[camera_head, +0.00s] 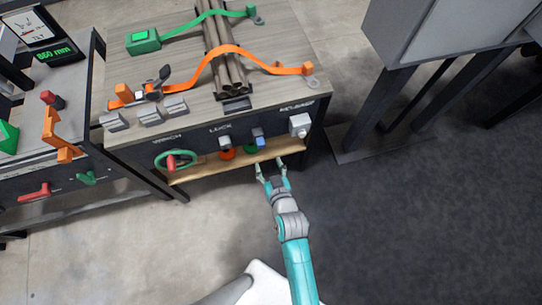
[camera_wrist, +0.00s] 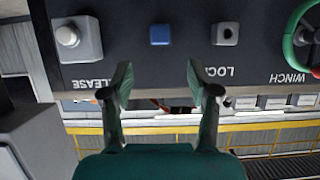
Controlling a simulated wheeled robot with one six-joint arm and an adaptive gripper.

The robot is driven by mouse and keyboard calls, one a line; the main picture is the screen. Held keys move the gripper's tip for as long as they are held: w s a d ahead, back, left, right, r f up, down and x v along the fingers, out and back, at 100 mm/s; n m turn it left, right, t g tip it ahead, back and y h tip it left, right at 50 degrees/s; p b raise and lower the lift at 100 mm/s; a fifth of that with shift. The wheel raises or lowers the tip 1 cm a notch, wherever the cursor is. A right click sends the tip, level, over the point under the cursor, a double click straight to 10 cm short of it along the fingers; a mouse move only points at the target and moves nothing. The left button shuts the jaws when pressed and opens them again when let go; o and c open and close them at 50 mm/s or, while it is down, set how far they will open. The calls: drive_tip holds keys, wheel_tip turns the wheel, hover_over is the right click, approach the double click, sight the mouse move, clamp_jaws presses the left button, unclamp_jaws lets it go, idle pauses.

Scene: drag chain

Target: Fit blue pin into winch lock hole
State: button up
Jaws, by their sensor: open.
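The winch lock hole is in a small grey block (camera_head: 225,141) left of the pin; the wrist view shows this block (camera_wrist: 225,34) with a dark opening. My gripper (camera_head: 270,165) is open and empty, in front of the panel and a little below the pin. In the wrist view its fingers (camera_wrist: 159,82) are spread apart, with the pin's end lying between their lines, beyond the tips.
A green winch wheel (camera_head: 175,160) with a red knob is at the panel's left. A pale release block (camera_head: 299,125) is at its right. A wooden ledge (camera_head: 205,172) runs below. Pipes (camera_head: 226,55) under an orange strap (camera_head: 232,49) lie on top. Dark floor is clear at right.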

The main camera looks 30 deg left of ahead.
sight(262, 146)
drive_tip(key=x, duration=1)
drive_tip(key=shift+w+a, duration=0.2)
drive_tip(key=shift+w, duration=0.05)
drive_tip(key=shift+c, duration=0.2)
clamp_jaws()
